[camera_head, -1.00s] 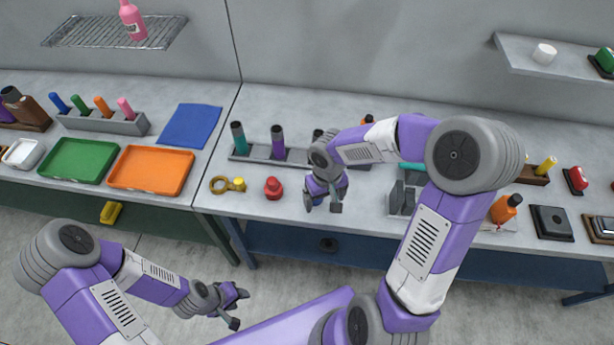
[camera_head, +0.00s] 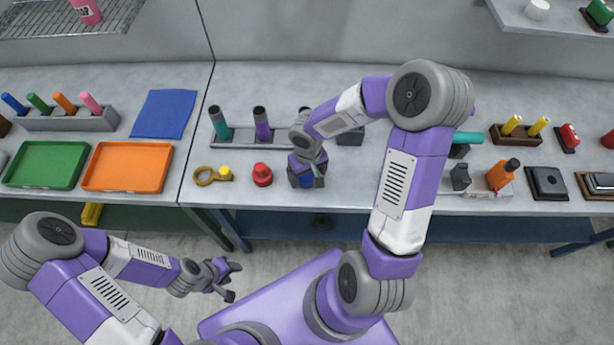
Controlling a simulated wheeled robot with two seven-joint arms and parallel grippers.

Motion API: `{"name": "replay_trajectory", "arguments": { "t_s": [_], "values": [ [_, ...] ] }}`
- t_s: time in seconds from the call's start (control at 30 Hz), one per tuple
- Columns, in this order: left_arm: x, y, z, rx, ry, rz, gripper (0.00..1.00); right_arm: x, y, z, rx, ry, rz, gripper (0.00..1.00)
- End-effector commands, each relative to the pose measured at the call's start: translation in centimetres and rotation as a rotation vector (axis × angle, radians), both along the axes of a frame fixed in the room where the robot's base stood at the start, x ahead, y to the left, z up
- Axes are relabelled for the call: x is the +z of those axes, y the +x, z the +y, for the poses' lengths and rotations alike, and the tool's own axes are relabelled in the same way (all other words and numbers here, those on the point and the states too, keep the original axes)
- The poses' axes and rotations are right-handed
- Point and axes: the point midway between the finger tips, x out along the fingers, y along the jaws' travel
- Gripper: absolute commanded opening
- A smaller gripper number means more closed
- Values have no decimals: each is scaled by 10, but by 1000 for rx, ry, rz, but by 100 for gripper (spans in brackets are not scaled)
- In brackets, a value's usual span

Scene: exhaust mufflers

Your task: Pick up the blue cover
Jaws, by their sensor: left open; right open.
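A small blue piece, which looks like the blue cover (camera_head: 307,182), shows at the front of the right-hand table, mostly hidden by my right gripper (camera_head: 307,177). My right gripper is open and points down over it, with fingers at either side of the blue. I cannot tell whether the fingers touch it. A similar red cover (camera_head: 262,176) stands just left of it. My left gripper (camera_head: 231,282) is open and empty, held low in front of the tables.
A yellow ring-shaped piece (camera_head: 206,177) lies left of the red cover. A grey rack (camera_head: 240,138) with upright tubes stands behind. An orange bottle (camera_head: 502,174) stands to the right. An orange tray (camera_head: 127,166) and a blue mat (camera_head: 164,113) lie on the left table.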

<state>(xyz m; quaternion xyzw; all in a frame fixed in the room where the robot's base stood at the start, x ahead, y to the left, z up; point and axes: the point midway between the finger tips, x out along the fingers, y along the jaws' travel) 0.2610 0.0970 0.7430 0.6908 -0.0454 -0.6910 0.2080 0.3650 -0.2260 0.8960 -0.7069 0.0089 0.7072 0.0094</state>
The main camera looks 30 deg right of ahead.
Motion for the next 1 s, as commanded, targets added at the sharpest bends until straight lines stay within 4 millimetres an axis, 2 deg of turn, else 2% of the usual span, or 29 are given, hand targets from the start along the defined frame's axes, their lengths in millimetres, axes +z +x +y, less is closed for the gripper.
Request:
{"name": "replay_trajectory", "arguments": {
  "t_s": [0.13, 0.17, 0.5, 0.53, 0.77, 0.87, 1.0],
  "values": [
    [1, 0, 0, 0, 0, 0, 43, 1, 0, 0, 0, 0, 0, 88],
    [1, 0, 0, 0, 0, 0, 43, 1, 0, 0, 0, 0, 0, 85],
    [1, 0, 0, 0, 0, 0, 43, 1, 0, 0, 0, 0, 0, 33],
    [1, 0, 0, 0, 0, 0, 43, 1, 0, 0, 0, 0, 0, 31],
    [1, 0, 0, 0, 0, 0, 43, 3, 0, 0, 0, -1, -1, 31],
    [5, 0, 0, 0, 0, 0, 43, 14, 1, -1, -1, -3, -4, 31],
    [13, 0, 0, 0, 0, 0, 43, 41, 2, -1, -1, -3, -6, 31]
  ]
}}
